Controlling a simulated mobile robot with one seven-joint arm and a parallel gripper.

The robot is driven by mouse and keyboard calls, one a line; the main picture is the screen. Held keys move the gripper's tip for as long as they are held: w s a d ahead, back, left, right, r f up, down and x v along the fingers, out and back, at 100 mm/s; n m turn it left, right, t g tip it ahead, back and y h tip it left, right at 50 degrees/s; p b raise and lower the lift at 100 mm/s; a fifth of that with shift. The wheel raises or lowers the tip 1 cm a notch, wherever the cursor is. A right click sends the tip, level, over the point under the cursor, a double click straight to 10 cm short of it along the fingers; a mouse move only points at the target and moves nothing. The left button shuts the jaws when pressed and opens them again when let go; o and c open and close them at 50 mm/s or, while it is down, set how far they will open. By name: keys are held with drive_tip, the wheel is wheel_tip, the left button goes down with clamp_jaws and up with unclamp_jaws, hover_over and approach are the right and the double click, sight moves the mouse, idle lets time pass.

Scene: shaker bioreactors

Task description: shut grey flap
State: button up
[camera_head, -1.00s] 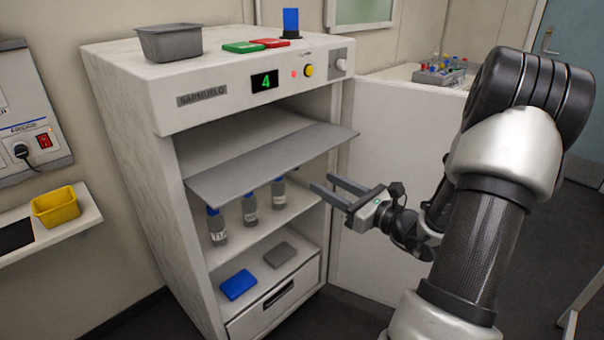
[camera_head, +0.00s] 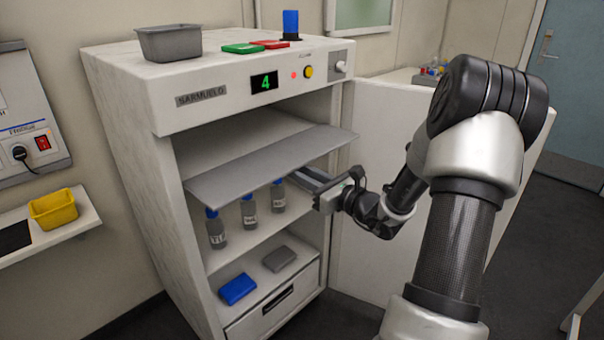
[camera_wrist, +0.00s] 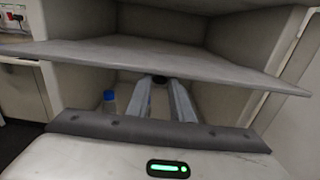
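The grey flap (camera_head: 270,160) is a flat panel at the front of the open white cabinet. It stands out, roughly level, above the shelf with bottles. My gripper (camera_head: 306,177) is at the flap's right part, with its fingers pointing into the cabinet below the flap. In the wrist view the flap (camera_wrist: 150,58) crosses the picture above the fingers (camera_wrist: 160,84). The two fingers are apart with nothing visibly held between them. I cannot tell whether they touch the flap's underside.
Several capped bottles (camera_head: 249,209) stand on the shelf below the flap. A blue box (camera_head: 238,288) and a grey box (camera_head: 279,258) lie lower down. The cabinet door (camera_head: 385,140) stands open on the right, behind my arm. A grey bin (camera_head: 168,43) is on top.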

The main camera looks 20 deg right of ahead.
clamp_jaws()
